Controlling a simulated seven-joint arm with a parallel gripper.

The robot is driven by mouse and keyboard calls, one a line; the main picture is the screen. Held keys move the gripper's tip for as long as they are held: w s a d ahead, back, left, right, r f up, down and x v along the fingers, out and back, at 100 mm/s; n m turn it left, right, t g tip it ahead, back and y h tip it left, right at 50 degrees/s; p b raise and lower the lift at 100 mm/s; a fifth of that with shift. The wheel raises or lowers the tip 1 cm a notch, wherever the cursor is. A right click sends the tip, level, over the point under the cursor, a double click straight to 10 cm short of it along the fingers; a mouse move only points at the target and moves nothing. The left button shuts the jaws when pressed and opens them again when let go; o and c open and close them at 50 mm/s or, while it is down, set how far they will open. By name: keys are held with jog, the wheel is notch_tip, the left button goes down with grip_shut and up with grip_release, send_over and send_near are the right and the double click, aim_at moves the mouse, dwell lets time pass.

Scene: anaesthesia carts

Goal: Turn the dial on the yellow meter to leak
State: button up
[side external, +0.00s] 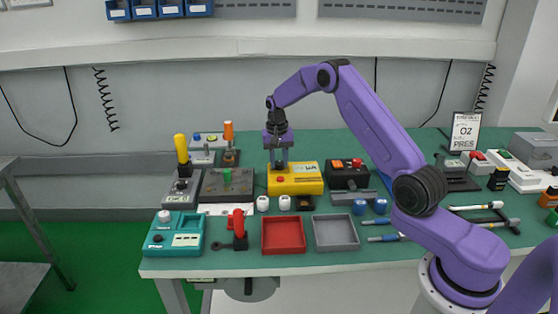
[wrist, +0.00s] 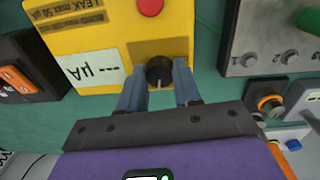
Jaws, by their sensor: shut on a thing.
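The yellow meter (side external: 305,186) stands on the green bench in the side view, with a red button on its face. In the wrist view the meter (wrist: 110,45) fills the upper left, with a white display reading "µA" and printed text including "LEAK", all upside down. Its black round dial (wrist: 160,70) sits between my two fingers, with a pale mark on its lower side. My gripper (wrist: 159,82) is shut on the dial, one finger on each side. In the side view my gripper (side external: 279,160) points down at the meter; the dial is hidden there.
A black box with a red knob (side external: 347,175) stands close right of the meter. White round pieces, a red tray (side external: 283,251) and a grey tray (side external: 336,248) lie in front.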

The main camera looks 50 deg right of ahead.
aim_at(277, 163)
dwell(0.3)
jog(key=o, duration=1)
jog(key=shift+o, duration=0.2)
notch_tip(277, 163, up, 18)
jog(key=shift+w+a+f, duration=0.25)
jog(key=shift+a, duration=0.05)
